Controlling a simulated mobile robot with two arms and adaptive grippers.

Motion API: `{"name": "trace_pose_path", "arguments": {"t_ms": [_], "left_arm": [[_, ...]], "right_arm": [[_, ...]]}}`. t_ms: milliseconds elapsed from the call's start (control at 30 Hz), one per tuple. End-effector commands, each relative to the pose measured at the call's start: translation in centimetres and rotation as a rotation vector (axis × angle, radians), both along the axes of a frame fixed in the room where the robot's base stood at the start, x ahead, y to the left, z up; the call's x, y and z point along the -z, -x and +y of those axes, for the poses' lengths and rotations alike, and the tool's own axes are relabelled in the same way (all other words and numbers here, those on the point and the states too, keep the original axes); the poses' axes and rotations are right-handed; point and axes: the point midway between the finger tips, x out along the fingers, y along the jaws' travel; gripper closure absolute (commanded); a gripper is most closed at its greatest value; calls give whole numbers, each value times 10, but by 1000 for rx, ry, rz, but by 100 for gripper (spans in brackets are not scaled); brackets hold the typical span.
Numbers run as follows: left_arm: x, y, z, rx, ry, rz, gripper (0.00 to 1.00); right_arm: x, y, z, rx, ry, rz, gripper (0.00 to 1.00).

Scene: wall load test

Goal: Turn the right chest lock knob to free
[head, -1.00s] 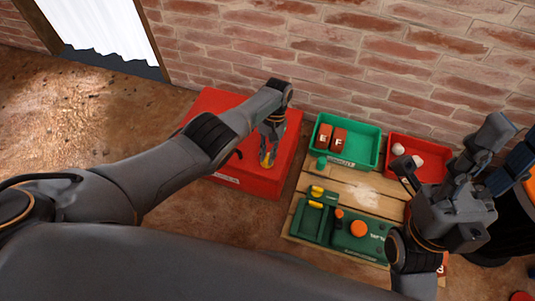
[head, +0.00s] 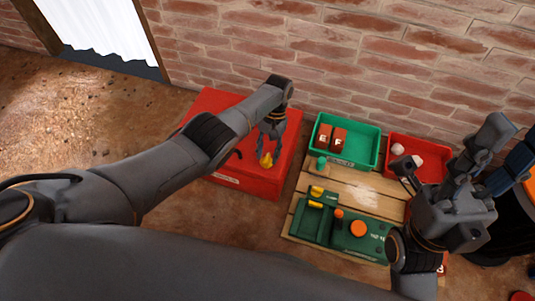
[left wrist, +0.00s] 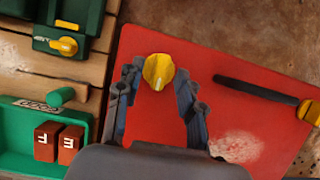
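The red chest (head: 222,110) stands by the brick wall. Its right lock knob (head: 266,160) is yellow and sits on the lid near the right end. My left gripper (head: 268,148) points down at this knob. In the left wrist view the yellow knob (left wrist: 158,71) lies between the fingertips of the open left gripper (left wrist: 158,85), with red lid visible on both sides. I see no clear finger contact. Another yellow knob (left wrist: 309,112) is at the wrist view's right edge. My right gripper (head: 450,205) is at the right; its finger opening is unclear.
A black handle (left wrist: 255,90) lies between the two knobs. A wooden pallet (head: 345,182) beside the chest bears a green bin (head: 369,147) with red blocks, a red bin (head: 435,150) with white balls, and a green device (head: 362,240). The floor left of the chest is clear.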

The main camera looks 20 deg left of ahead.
Motion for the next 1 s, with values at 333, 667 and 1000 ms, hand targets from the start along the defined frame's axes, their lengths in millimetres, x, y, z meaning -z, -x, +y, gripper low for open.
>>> {"name": "trace_pose_path", "arguments": {"t_ms": [333, 667, 1000], "left_arm": [[-67, -29, -1, 1, 2, -4, 62], [-101, -42, -2, 1, 1, 1, 62], [-102, -42, -2, 1, 0, 1, 62]], "right_arm": [[0, 0, 0, -1, 0, 0, 60], [0, 0, 0, -1, 0, 0, 60], [0, 0, 1, -1, 0, 0, 60]]}}
